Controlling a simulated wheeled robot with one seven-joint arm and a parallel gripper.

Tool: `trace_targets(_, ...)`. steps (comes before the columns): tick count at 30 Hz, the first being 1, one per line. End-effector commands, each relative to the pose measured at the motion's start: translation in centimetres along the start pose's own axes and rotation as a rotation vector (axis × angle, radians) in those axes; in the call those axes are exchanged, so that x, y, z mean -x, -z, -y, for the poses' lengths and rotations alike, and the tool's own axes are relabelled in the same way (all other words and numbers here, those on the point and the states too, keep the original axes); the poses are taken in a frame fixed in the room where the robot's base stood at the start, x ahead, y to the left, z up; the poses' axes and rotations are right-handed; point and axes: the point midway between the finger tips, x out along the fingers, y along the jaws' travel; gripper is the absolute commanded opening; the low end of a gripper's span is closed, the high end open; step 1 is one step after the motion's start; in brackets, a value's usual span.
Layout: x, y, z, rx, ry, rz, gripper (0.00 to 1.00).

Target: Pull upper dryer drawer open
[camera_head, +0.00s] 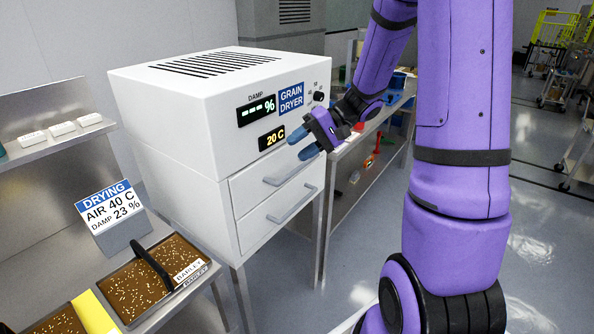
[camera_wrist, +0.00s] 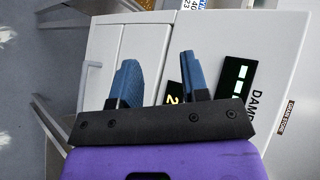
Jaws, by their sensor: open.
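The white grain dryer (camera_head: 185,150) stands left of centre in the head view, with two drawers low on its front. My gripper (camera_head: 304,143) is open and empty, with blue fingers in front of the dryer, above and apart from the upper handle. In the wrist view the two blue fingers (camera_wrist: 158,75) are spread before the dryer front (camera_wrist: 150,40), which appears turned sideways.
A tray of barley (camera_head: 130,290) and a drying sign (camera_head: 110,212) sit on the bench at the left. A bench (camera_head: 372,140) with red and blue items stands right of the dryer. Open floor (camera_head: 350,260) lies in front of the drawers.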

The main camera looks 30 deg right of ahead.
Motion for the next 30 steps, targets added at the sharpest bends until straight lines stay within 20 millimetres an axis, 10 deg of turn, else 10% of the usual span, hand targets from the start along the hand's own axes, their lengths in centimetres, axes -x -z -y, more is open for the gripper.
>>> trace_targets(16, 2.9, 10.5, -15.8, -0.15, 0.37, -0.406, 0.42)
trace_targets(30, 0.6, 12.7, -16.8, -0.157, 0.396, -0.465, 0.42)
